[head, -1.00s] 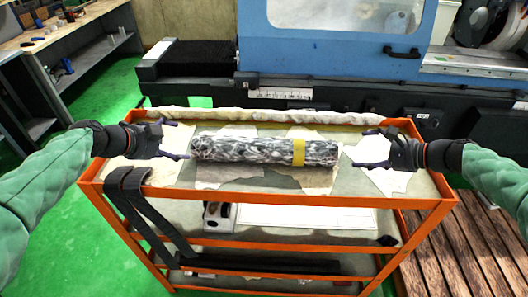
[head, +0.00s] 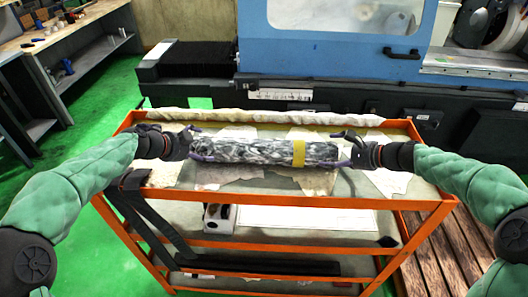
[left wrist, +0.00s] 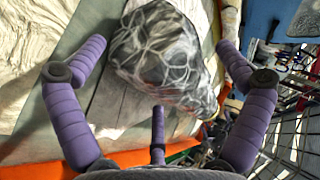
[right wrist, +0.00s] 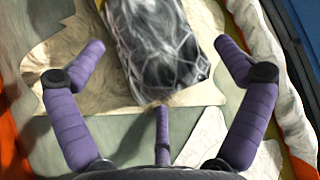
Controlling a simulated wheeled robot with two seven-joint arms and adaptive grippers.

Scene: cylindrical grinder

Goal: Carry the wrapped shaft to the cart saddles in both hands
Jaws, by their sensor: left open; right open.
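The wrapped shaft (head: 255,152) lies crosswise on the cart's top shelf, in clear crinkled wrap with a yellow band (head: 299,153) right of its middle. My left gripper (head: 194,144) is open at the shaft's left end. In the left wrist view the shaft's end (left wrist: 160,55) sits between its spread purple fingers. My right gripper (head: 342,148) is open at the right end. In the right wrist view that end (right wrist: 160,50) lies between the spread fingers. I cannot tell whether any finger touches the wrap. No cart saddles can be made out clearly.
The orange-framed cart (head: 290,201) has paper sheets on top and a rolled cloth (head: 270,117) along its back edge. Dark straps (head: 150,215) hang over its front left. The blue grinder (head: 350,65) stands behind. A workbench (head: 75,40) is at the left; wooden slats (head: 450,250) are at the right.

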